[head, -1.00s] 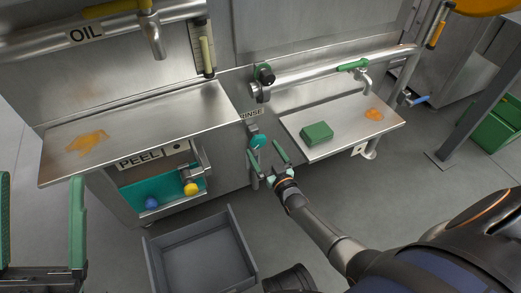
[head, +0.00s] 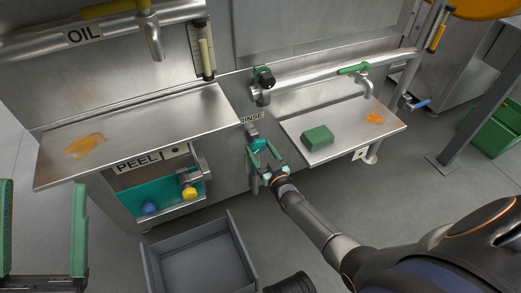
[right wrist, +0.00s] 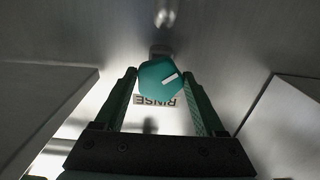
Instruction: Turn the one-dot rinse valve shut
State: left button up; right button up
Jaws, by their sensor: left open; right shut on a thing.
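A teal knob (head: 257,146) is on the front of the steel machine, just below the RINSE label (head: 251,117). In the right wrist view the knob (right wrist: 161,78) carries a white bar mark, tilted. My right gripper (right wrist: 160,82) is shut on the knob, one green finger at each side. It also shows in the head view (head: 264,153), reaching up from the lower right. No dot marking is readable on the knob. My left gripper (head: 43,186) is open and empty at the far left, away from the machine.
A green block (head: 317,138) and an orange smear lie on the right shelf (head: 345,140). A grey bin (head: 200,262) stands on the floor below.

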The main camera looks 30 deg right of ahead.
jog(key=c, duration=0.5)
jog(key=shift+m, duration=0.4)
jog(key=m, duration=0.5)
jog(key=shift+m, duration=0.3)
jog(key=m, duration=0.5)
jog(key=shift+a, duration=0.1)
jog(key=m, duration=0.7)
jog(key=shift+r+m, duration=0.1)
jog(key=shift+m, duration=0.2)
jog(key=m, duration=0.6)
jog(key=shift+m, duration=0.4)
